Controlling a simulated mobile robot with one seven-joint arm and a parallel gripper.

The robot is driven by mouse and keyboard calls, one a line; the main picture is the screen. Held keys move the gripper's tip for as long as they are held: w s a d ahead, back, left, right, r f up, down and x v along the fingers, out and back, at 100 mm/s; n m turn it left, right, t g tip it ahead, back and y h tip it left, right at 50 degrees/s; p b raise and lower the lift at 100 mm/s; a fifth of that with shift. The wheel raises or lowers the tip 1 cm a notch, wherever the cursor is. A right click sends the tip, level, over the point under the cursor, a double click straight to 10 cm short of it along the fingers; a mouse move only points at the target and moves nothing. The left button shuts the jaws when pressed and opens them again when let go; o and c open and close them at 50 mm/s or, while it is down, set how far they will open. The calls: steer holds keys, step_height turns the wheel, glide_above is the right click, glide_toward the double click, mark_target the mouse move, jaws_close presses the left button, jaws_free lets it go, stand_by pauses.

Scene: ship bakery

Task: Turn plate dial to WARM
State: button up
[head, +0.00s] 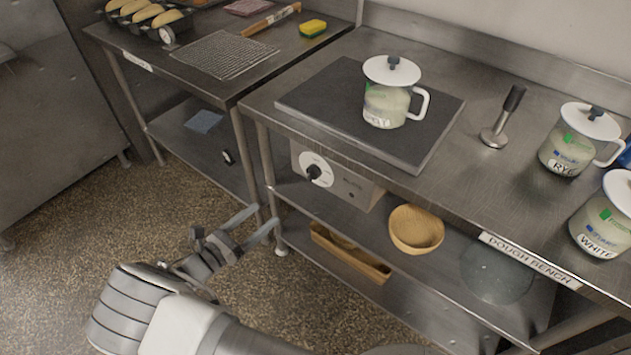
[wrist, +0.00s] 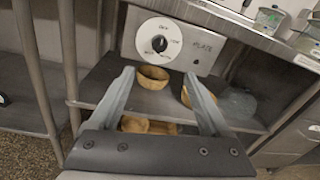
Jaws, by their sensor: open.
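The plate dial (head: 314,172) is a black knob on a white round face, on a grey control box under the dough bench. In the wrist view the dial (wrist: 159,43) is ahead, beyond and above my fingertips, and the box beside it reads PLATE. The dial's markings are too small to read surely. A dark flat plate (head: 330,105) lies on the bench above the box, with a lidded glass jar (head: 385,108) on it. My gripper (head: 262,222) is open and empty, in front of the bench and lower than the dial, apart from it. It also shows in the wrist view (wrist: 160,82).
A wooden bowl (head: 415,229), a wooden tray (head: 348,252) and a glass bowl (head: 495,272) are on the shelves below. Bench legs (head: 267,165) stand left of the box. Jars marked RYE (head: 567,148) and WHITE (head: 603,222) stand at right. Floor in front is clear.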

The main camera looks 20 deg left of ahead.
mark_target(312, 173)
steer(key=x, duration=1.7)
steer(key=shift+w, duration=0.15)
jaws_close()
